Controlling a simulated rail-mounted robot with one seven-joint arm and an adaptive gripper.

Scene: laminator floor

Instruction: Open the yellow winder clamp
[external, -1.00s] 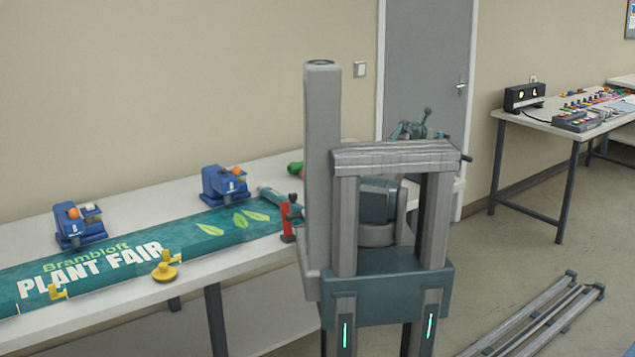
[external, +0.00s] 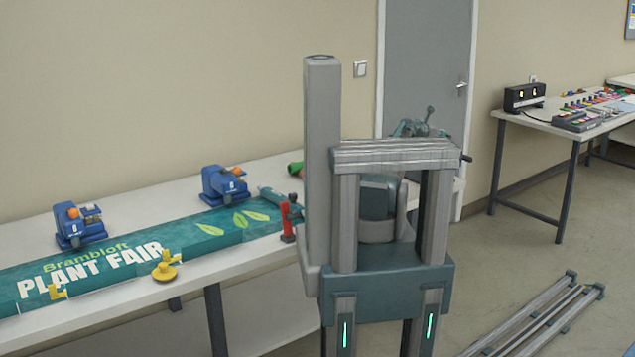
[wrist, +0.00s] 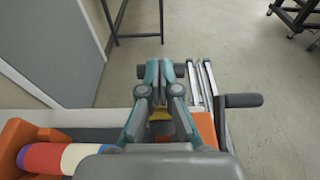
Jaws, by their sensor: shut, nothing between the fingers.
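My gripper (wrist: 161,68) shows in the wrist view with its two teal fingers together and empty at the tips. A small yellow part (wrist: 160,114) shows below and between the finger links; it may be the winder clamp, but the fingers hide most of it. It appears apart from the fingertips. An orange block (wrist: 206,127) and a dark crank handle (wrist: 243,100) are to the right of the fingers. In the external view the column hides most of this area, and I cannot make out the yellow winder clamp there; the crank handle (external: 466,158) shows just right of the column.
A striped red, white and blue roll (wrist: 60,158) lies at the lower left beside an orange bracket (wrist: 20,138). Metal rails (wrist: 207,85) run right of the fingers.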

